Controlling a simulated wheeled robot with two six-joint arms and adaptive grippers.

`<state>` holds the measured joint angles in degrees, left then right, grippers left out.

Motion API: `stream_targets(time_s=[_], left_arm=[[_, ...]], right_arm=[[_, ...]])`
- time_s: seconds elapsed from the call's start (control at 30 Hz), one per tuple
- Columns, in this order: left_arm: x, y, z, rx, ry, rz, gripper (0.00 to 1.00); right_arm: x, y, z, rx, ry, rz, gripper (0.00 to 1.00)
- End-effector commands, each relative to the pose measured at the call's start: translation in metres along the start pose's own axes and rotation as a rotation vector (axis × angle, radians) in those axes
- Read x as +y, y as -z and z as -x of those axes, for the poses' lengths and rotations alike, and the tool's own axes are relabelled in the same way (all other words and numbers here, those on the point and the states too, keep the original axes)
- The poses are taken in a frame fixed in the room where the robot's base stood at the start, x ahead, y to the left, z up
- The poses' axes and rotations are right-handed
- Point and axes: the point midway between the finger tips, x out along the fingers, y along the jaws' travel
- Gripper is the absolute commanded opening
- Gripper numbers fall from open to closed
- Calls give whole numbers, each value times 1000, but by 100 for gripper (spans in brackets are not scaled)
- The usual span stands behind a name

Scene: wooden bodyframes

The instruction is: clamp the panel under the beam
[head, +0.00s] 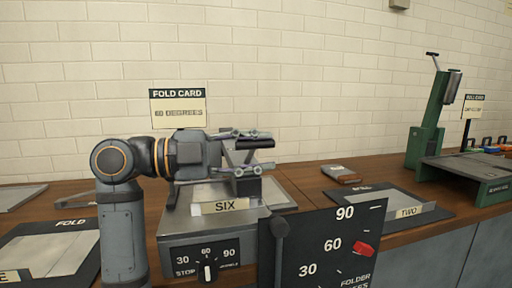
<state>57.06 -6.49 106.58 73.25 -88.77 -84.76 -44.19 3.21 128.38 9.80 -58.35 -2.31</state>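The folding machine (210,225) stands on the bench at the middle, with a plate labelled SIX (230,207) at its front. A light grey sheet, which looks like the panel (205,193), lies flat on its bed. The beam is hard to make out; my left gripper hides much of the area above the bed. My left gripper (262,157) is above the bed, pointing right, with its fingers apart and nothing seen between them. I cannot tell whether it touches the machine. My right gripper is not in view.
A dark upright plate with a degree scale (310,245), a red pointer (363,249) and a lever (279,228) stand at the front. Dark mats with grey sheets lie left (45,250) and right (385,205). A green machine (428,130) stands far right.

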Motion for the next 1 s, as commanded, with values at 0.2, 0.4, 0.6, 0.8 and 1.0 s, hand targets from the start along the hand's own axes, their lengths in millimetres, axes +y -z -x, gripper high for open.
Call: stream_targets(time_s=[0.2,0.4,0.6,0.8,1.0], left_arm=[[0,-1,0,-4,-2,1,37],[-1,0,0,-4,0,-1,37],[-2,0,2,-5,1,-2,37],[-2,-2,32,-14,0,-5,37],[-1,-1,78,-14,-1,-2,37]], right_arm=[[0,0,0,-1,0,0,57],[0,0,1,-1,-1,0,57],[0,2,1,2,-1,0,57],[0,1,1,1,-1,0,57],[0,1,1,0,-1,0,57]])
